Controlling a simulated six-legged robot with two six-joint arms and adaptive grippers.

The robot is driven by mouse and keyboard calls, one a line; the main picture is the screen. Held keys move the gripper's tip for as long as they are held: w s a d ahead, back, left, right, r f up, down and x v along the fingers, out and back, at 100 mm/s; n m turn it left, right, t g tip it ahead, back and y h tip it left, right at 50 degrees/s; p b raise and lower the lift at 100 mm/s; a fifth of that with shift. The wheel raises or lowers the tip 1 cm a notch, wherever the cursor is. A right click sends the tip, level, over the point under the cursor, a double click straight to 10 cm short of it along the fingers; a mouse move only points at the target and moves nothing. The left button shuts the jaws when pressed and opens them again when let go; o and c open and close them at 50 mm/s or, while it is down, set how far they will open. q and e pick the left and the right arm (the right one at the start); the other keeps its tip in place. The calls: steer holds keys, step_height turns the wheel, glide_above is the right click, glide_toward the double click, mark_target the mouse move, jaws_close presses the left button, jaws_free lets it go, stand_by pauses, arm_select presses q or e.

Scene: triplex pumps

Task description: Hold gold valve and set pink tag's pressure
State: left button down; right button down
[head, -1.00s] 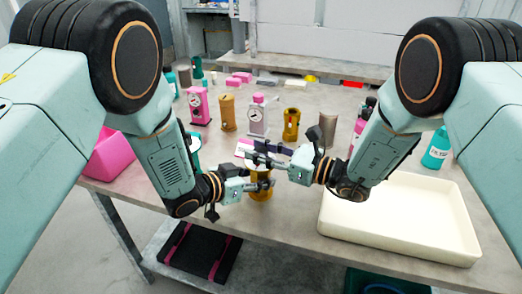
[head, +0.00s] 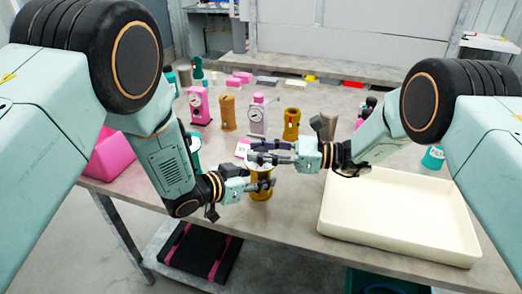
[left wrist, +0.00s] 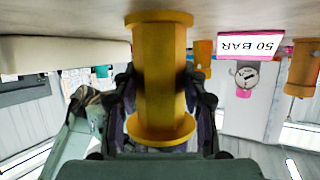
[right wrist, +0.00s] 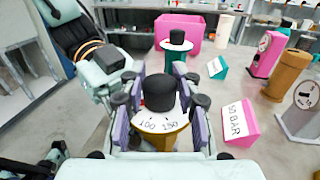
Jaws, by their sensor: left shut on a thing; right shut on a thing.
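The gold valve (head: 260,194) stands upright near the table's front edge. My left gripper (head: 263,185) is shut around its body, and the left wrist view shows the gold body (left wrist: 160,75) between the fingers. My right gripper (head: 264,154) is shut on the black knob (right wrist: 160,93) on top of the valve. In the right wrist view, the white dial (right wrist: 160,122) shows 100 and 150 on the near side; the pointer's setting cannot be told. The pink tag (right wrist: 236,122) beside the valve reads 50 BAR, and it also shows in the left wrist view (left wrist: 250,46).
Pink, gold and grey pumps (head: 258,116) stand behind the valve. A cream tray (head: 400,210) lies at the right front. A teal valve with a black knob (right wrist: 177,45) and a pink bin (right wrist: 178,30) are to the left of the gold valve.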

mark_target(261, 149)
arm_select(q)
steer(key=shift+f, duration=0.1)
arm_select(e)
steer(key=shift+w+n+g, duration=0.1)
steer(key=shift+n+g, duration=1.1)
steer(key=shift+g, duration=0.5)
steer(key=shift+n+g, duration=0.7)
steer(key=shift+g, duration=0.5)
arm_select(q)
steer(key=shift+s, duration=0.1)
arm_select(e)
steer(key=c, duration=0.9)
jaws_free()
steer(key=shift+c, duration=0.2)
step_height(261, 149, up, 10)
steer(key=shift+r, duration=0.1)
arm_select(q)
steer(key=c, duration=0.7)
jaws_free()
